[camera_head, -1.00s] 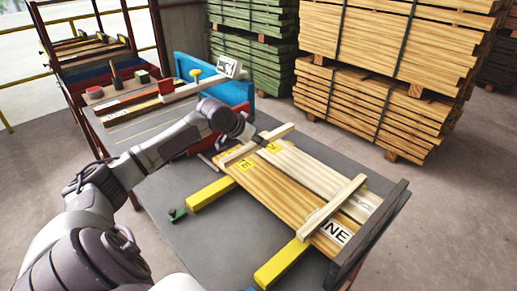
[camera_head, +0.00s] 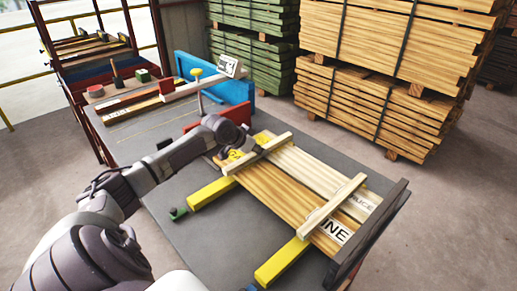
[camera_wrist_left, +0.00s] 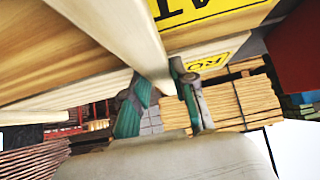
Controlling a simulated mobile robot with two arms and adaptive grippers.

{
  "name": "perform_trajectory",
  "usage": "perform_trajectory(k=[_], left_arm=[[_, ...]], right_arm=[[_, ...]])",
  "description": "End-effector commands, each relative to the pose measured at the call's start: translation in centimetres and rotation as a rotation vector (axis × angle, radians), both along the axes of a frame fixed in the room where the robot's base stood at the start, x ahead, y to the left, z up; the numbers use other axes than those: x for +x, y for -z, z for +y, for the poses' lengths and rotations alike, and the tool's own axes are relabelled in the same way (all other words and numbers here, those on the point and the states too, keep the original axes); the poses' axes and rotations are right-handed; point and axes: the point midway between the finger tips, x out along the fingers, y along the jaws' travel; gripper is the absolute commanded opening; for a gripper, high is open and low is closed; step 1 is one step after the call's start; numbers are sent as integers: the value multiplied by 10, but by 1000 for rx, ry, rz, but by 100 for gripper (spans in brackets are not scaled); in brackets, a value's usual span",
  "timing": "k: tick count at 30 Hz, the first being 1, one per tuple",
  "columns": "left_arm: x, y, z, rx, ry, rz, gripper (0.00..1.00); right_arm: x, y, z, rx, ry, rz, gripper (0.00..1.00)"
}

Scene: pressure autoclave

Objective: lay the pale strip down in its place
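The pale strip (camera_head: 275,143) lies crosswise over the far end of the boards, on them or just above; I cannot tell which. A wide yellowish board (camera_head: 285,200) lies beside a paler board (camera_head: 312,172). A second pale strip (camera_head: 333,204) crosses their near end. My left gripper (camera_head: 256,149) is at the first strip. In the left wrist view its green-padded fingers (camera_wrist_left: 160,88) close on both sides of the strip (camera_wrist_left: 125,30). Yellow labels (camera_wrist_left: 207,61) show beside it on the boards. The right gripper is out of view.
Two yellow bars (camera_head: 211,193) stick out from under the boards on the grey table (camera_head: 215,240). A dark upright stop (camera_head: 372,238) stands at the right end. A blue panel (camera_head: 228,93) and a red box (camera_head: 235,112) stand behind. Timber stacks (camera_head: 375,100) stand beyond.

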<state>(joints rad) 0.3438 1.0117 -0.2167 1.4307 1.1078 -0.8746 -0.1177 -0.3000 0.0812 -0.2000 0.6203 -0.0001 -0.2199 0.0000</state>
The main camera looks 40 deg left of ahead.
Motion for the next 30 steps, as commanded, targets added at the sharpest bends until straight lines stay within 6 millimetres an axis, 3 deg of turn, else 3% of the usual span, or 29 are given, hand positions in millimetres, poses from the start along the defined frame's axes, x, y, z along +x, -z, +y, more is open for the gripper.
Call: perform_trajectory(k=[1, 3, 15, 30], left_arm=[[0, 0, 0, 0, 0, 1, 37], [0, 0, 0, 0, 0, 1, 49], [-2, -6, 0, 1, 1, 1, 49], [-63, -64, 6, 4, 2, 6, 49]], right_arm=[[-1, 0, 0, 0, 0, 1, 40], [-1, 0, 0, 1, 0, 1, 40], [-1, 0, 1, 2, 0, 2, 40], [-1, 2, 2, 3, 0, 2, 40]])
